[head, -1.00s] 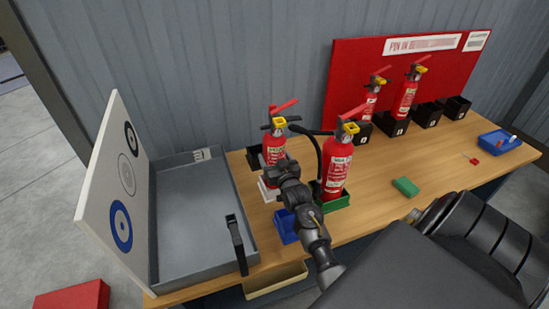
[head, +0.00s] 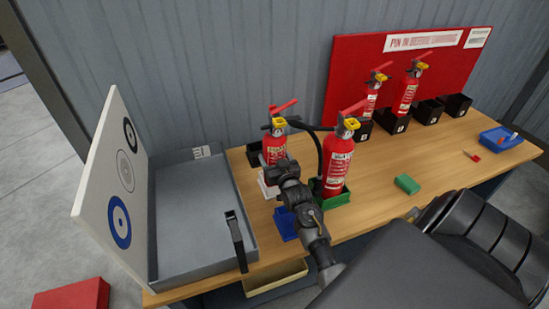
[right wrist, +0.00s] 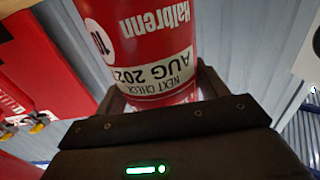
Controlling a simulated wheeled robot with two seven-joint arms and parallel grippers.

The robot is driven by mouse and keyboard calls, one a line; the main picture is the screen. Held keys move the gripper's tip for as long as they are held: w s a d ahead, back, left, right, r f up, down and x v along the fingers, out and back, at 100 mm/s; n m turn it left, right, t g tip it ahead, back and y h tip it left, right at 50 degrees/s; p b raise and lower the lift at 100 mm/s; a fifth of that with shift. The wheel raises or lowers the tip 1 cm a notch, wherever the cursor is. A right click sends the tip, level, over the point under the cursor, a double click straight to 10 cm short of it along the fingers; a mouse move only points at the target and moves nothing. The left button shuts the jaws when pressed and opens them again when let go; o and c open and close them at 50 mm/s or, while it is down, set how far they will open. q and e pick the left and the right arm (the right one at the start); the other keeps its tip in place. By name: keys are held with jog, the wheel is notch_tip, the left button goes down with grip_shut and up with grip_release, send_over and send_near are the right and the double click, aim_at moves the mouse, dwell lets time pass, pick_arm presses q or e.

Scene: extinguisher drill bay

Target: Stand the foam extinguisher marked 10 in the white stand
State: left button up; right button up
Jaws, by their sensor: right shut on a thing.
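The foam extinguisher marked 10 (right wrist: 150,35) is red with a black-and-white "NEXT CHECK" label, and fills the middle of the right wrist view. In the head view it is the upright red extinguisher (head: 274,149) at the left of the table. My right gripper (head: 280,170) is shut around its lower body; the fingers also show in the right wrist view (right wrist: 155,100). The white stand (head: 267,188) is directly below it, partly hidden by my gripper. Whether the extinguisher's base is inside the stand or just above it, I cannot tell. My left gripper is not in view.
Another extinguisher (head: 337,165) stands in a green stand (head: 336,201) close at right. A blue stand (head: 285,223) is in front, a black one (head: 254,153) behind. A grey open case (head: 195,215) lies left. Two extinguishers stand in black holders farther right.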

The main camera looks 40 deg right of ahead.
jog(key=shift+f+b, duration=0.45)
jog(key=shift+b, duration=0.05)
dwell(0.5)
dwell(0.4)
